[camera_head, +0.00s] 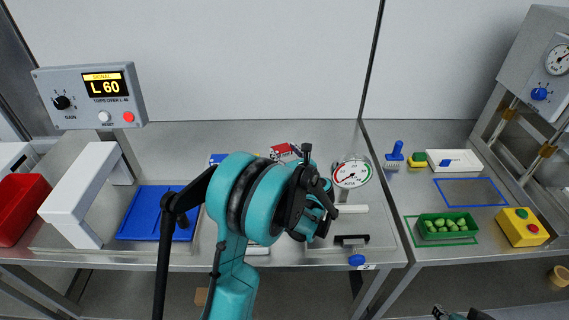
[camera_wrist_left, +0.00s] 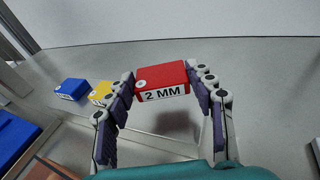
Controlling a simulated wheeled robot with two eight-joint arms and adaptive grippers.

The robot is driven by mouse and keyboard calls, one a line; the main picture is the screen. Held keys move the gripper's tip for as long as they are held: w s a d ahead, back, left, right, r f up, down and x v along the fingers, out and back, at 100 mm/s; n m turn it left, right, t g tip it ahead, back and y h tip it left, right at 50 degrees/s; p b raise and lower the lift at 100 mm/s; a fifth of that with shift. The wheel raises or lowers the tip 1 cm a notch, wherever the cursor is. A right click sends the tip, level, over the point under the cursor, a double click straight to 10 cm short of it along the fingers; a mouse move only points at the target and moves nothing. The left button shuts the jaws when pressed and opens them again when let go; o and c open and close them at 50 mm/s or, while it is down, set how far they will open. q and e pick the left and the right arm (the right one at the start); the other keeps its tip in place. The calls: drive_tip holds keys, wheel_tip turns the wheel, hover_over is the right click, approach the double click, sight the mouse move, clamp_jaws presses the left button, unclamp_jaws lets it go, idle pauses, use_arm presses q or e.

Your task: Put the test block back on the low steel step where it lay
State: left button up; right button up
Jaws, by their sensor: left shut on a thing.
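The red test block, marked "2 MM" (camera_wrist_left: 162,80), sits between the fingertips of my left gripper (camera_wrist_left: 163,90). It seems held above the steel, with a soft shadow below. In the head view the red block (camera_head: 282,150) shows just beyond my left gripper (camera_head: 292,160), whose wrist hides much of the bench middle. A blue block (camera_wrist_left: 70,89) and a yellow block (camera_wrist_left: 101,93) stand left of it on a steel surface, apparently the low step; its outline is hard to make out. Part of my right gripper (camera_head: 440,312) shows at the bottom edge.
A white bridge-shaped stand (camera_head: 80,195) and a blue tray (camera_head: 150,215) are at left. A round gauge (camera_head: 351,174) and a black-handled plate (camera_head: 351,239) lie right of my left gripper. A green tray (camera_head: 424,234) and a yellow button box (camera_head: 522,227) are further right.

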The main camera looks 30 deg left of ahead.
use_arm(q)
wheel_tip(320, 180, down, 4)
drive_tip(key=shift+f+b, duration=0.1)
drive_tip(key=shift+b, duration=0.9)
drive_tip(key=shift+r, duration=0.2)
drive_tip(key=shift+f, duration=0.1)
drive_tip(key=shift+f, duration=0.15)
drive_tip(key=o, duration=1.3)
drive_tip(key=shift+c, duration=0.2)
